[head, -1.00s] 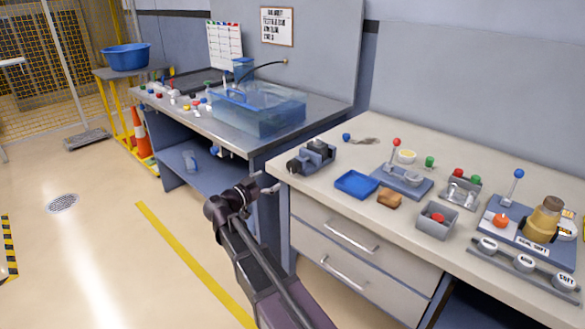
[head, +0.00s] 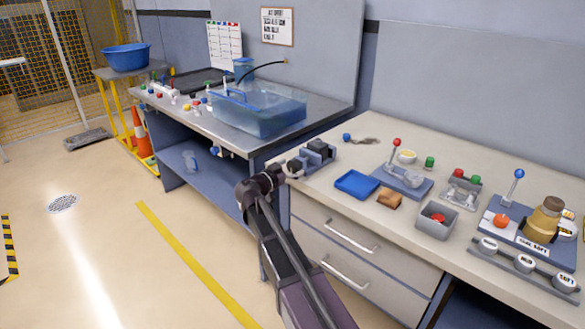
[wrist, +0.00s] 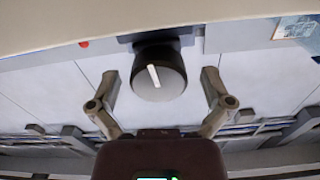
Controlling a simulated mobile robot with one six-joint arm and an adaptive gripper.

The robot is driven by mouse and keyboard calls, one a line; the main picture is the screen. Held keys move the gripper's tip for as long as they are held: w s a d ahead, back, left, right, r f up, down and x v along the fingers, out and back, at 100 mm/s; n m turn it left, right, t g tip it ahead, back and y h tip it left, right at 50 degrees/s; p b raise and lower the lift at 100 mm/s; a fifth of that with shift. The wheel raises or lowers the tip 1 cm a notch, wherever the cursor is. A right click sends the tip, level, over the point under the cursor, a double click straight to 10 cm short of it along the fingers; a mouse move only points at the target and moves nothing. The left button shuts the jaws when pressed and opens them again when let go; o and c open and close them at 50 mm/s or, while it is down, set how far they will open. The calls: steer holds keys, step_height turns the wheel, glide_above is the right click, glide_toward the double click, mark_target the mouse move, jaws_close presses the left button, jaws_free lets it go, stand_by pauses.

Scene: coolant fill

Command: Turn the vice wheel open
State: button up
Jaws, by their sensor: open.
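The vice (head: 318,153) is a grey-blue block with a dark part on top, at the left front corner of the beige worktop. In the wrist view its wheel (wrist: 160,76) is a dark round knob with a grey face and a white mark line, tilted slightly off upright. My gripper (head: 290,168) is at the vice's left end in the head view, where the fingers partly hide the wheel. In the wrist view the open fingers (wrist: 162,92) stand on either side of the wheel, with a gap on both sides.
A blue tray (head: 356,184), a brown sponge-like block (head: 389,199) and a lever panel (head: 404,182) stand right of the vice. The drawer unit (head: 340,235) is below the worktop. A clear blue tank (head: 262,110) stands on the bench behind.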

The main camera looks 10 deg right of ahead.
steer(key=c, duration=1.1)
steer(key=shift+n, duration=0.3)
